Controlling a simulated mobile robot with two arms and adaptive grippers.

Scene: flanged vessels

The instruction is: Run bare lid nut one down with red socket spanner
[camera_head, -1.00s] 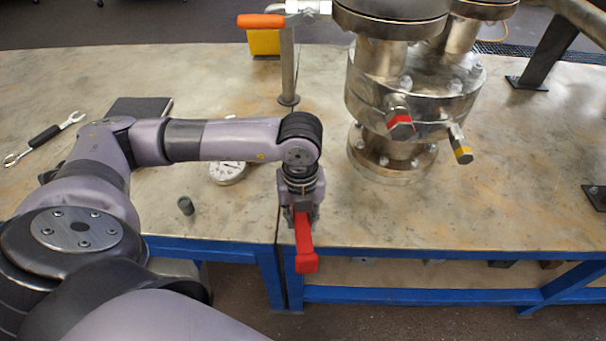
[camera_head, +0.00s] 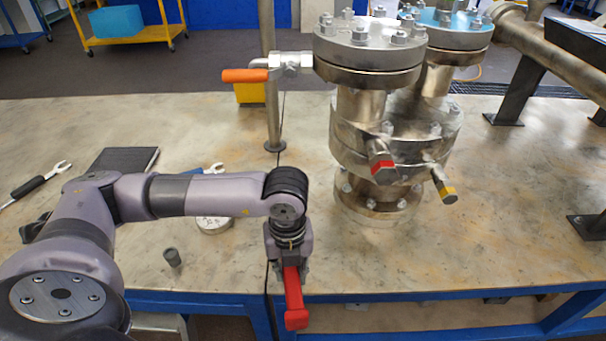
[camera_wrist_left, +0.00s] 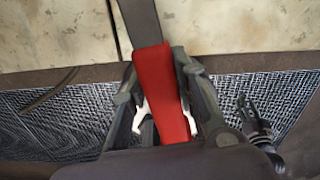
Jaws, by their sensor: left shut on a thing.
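My left gripper (camera_head: 290,268) is shut on the red socket spanner (camera_head: 293,300), near the table's front edge. In the left wrist view the spanner's red handle (camera_wrist_left: 160,90) lies between the fingers, and a grey shank runs from it toward the top. The socket end is not seen. The flanged vessel (camera_head: 375,110) stands upright right of and behind the gripper, well apart from it. Its near lid (camera_head: 365,48) carries several nuts and studs on top; I cannot tell which is bare nut one. My right gripper is not in view.
An orange-handled valve (camera_head: 246,76) sticks out left of the vessel lid. Red-capped (camera_head: 383,168) and yellow-capped (camera_head: 447,193) stubs stick out in front. A spanner (camera_head: 42,184), a dark pad (camera_head: 125,161), a round gauge (camera_head: 213,224) and a small grey cylinder (camera_head: 172,257) lie on the left.

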